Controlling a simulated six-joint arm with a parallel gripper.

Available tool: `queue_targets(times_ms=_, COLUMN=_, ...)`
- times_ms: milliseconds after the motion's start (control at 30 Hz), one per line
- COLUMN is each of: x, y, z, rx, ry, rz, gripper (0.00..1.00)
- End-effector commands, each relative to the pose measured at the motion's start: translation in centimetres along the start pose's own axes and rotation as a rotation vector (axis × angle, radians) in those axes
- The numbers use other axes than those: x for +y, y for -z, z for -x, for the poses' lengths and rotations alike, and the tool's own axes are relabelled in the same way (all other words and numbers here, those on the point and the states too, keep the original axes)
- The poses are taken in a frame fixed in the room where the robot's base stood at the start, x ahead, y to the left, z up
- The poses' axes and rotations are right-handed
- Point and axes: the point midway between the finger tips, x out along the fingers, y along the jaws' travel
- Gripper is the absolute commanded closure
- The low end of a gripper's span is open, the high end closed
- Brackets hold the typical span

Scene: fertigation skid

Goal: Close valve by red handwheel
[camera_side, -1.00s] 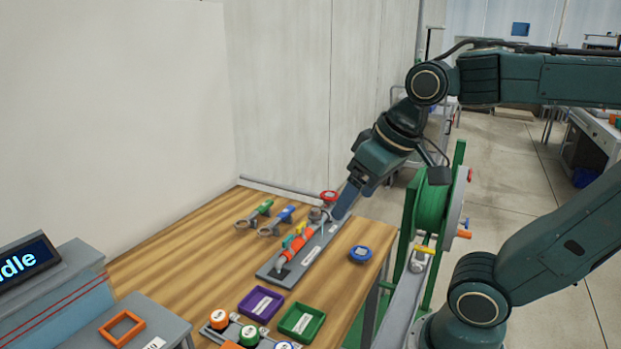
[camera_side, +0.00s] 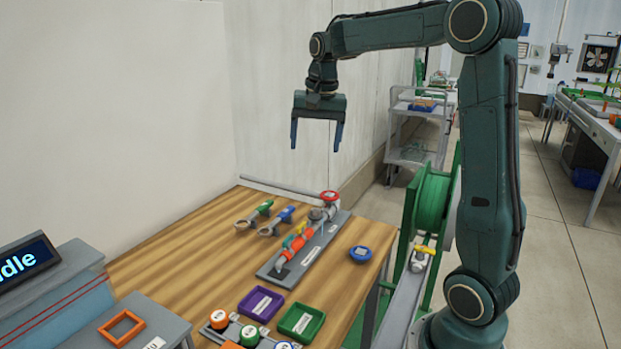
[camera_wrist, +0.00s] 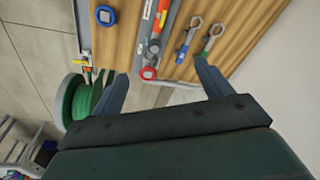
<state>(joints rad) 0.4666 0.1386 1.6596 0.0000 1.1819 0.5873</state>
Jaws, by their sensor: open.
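The red handwheel (camera_side: 329,196) sits at the far end of the grey valve plate (camera_side: 333,226) on the wooden bench. In the wrist view the red handwheel (camera_wrist: 149,73) shows between the fingers, beyond their tips. My gripper (camera_side: 317,148) is open and empty, pointing down, well above the bench's back edge and apart from the wheel. In the wrist view my gripper (camera_wrist: 158,75) has its two fingers spread wide.
Green (camera_side: 262,208) and blue (camera_side: 285,215) wrench-like tools lie left of the plate. A blue round knob (camera_side: 360,253) lies to its right. Purple (camera_side: 260,304) and green (camera_side: 301,320) trays stand at the front. A green hose reel (camera_side: 432,210) stands beside the bench.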

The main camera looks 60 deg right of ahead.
Motion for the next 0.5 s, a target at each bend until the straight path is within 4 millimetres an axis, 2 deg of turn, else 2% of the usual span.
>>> queue_targets(times_ms=33, x=0.2, y=1.6, z=-0.8, rx=-0.012, ry=-0.013, rz=-0.049, gripper=0.22)
queue_targets(times_ms=300, x=2.3, y=8.3, z=-4.8, rx=-0.064, ry=-0.07, rz=-0.293, gripper=0.22)
queue_targets(times_ms=500, x=4.3, y=12.0, z=-7.7, rx=-0.095, ry=-0.105, rz=-0.442, gripper=0.22)
